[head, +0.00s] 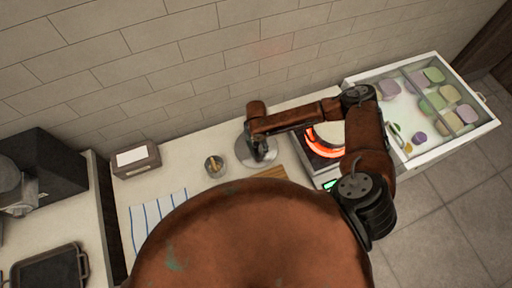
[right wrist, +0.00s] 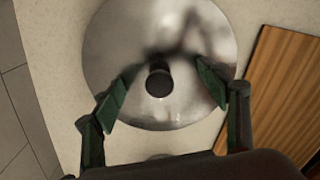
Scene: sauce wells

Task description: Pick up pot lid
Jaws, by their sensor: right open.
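The pot lid (right wrist: 125,40) is a round, shiny metal disc with a dark round knob (right wrist: 159,83) at its middle, lying on the pale counter. In the head view the lid (head: 242,153) is partly hidden by my right gripper (head: 262,156), which hangs over it. In the right wrist view my right gripper (right wrist: 160,92) is open, with one green finger on each side of the knob. A gap shows between each finger and the knob. I cannot tell the exact height of the fingertips above the lid. My left gripper is not in view.
A wooden board (right wrist: 275,85) lies close beside the lid. A glowing red burner (head: 325,140) is right of the lid. A small glass cup (head: 214,166), a napkin box (head: 135,160) and a striped cloth (head: 150,222) are left. A compartmented case (head: 483,127) stands far right.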

